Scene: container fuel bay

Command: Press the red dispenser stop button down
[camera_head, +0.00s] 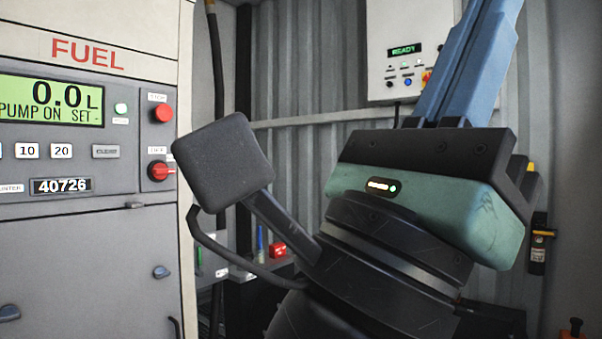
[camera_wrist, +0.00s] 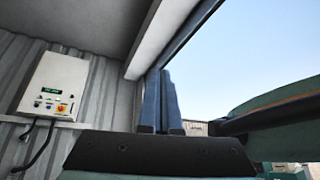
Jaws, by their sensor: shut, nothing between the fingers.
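The grey fuel dispenser (camera_head: 80,240) stands at the left of the head view. Its red stop button (camera_head: 162,112) is a round knob under a small label, right of the lit display (camera_head: 52,100), which reads 0.0 L and PUMP ON. It stands proud of the panel and nothing covers it. My gripper (camera_head: 482,45) is at the upper right, well apart from the button, its blue fingers pointing up and together. The fingers also show in the wrist view (camera_wrist: 160,78), shut and empty. The button is not in the wrist view.
A red rotary switch (camera_head: 158,171) sits just below the button. A white control box (camera_head: 408,45) reading READY hangs on the corrugated wall; it also shows in the wrist view (camera_wrist: 52,85). A dark hose (camera_head: 214,60) runs down beside the dispenser. The space before the dispenser panel looks clear.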

